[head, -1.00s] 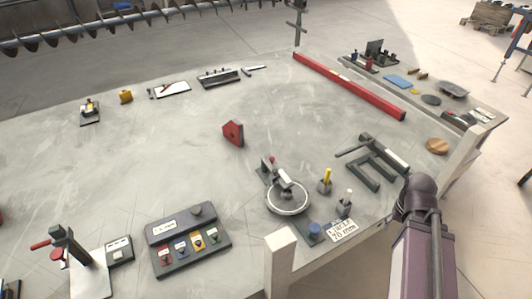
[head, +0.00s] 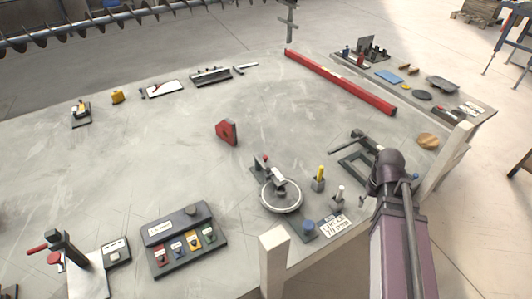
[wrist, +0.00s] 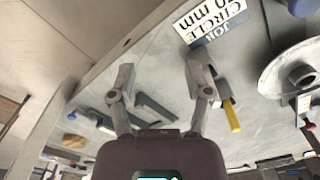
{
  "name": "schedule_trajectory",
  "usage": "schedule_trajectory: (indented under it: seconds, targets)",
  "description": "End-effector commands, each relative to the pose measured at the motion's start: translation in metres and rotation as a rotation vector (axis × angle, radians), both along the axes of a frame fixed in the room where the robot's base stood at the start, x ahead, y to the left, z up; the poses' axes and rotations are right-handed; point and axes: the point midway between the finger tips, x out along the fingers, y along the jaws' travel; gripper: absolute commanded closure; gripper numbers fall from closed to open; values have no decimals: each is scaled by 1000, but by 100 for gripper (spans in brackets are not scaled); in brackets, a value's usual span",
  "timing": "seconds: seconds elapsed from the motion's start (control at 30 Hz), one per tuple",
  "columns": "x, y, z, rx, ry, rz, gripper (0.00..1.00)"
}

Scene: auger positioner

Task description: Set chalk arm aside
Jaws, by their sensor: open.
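A round device with a pale-rimmed disc (head: 281,196) stands near the front edge of the table. An arm-like part with a red knob (head: 265,161) reaches over the disc; I cannot tell for sure that it is the chalk arm. The disc also shows at the right of the wrist view (wrist: 288,72). A yellow stick stands in a small holder (head: 318,180), and a white one stands in another (head: 338,194). In the wrist view my gripper (wrist: 158,72) is open and empty, with the yellow stick (wrist: 232,116) just right of its right finger.
A dark frame (head: 352,172) lies at the right, partly hidden by my arm. A white job card (head: 334,227) lies at the front edge. A button box (head: 184,240) stands front left and a red block (head: 226,131) mid-table. A long red bar (head: 340,82) lies behind. The table's middle left is clear.

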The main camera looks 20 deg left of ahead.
Motion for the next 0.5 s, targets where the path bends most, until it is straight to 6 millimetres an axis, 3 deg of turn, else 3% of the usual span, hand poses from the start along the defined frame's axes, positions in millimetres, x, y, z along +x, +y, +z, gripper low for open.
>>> schedule_trajectory:
  seconds: [0.03, 0.2, 0.5]
  targets:
    - [16, 15, 10, 0, 0, 60, 36]
    - [54, 70, 29, 0, 0, 301, 36]
    - [104, 188, 62, 0, 0, 750, 36]
